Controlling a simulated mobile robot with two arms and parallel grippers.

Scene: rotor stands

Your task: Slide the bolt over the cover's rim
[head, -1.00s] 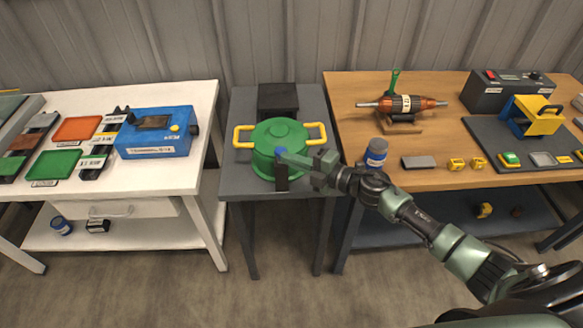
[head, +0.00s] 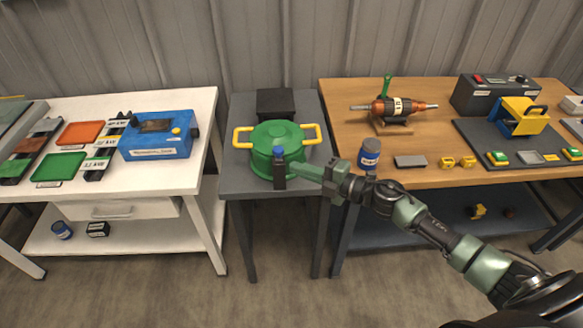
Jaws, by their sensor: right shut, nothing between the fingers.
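A green pot (head: 262,165) with yellow handles and a green cover (head: 276,133) stands on the narrow grey table. At its front is an upright dark bolt housing (head: 280,174) with a blue knob (head: 279,151) at its top, near the cover's rim. Whether the bolt lies over the rim is too small to tell. My right gripper (head: 296,169) is shut and empty, its fingertips just right of the dark housing and below the blue knob. I cannot tell whether they touch the housing. My left gripper is not in view.
A black box (head: 275,103) stands behind the pot. On the wooden bench at right are a blue can (head: 369,155), a rotor on a stand (head: 394,108) and a grey block (head: 410,162). A white bench (head: 205,110) with a blue box (head: 155,140) stands at left.

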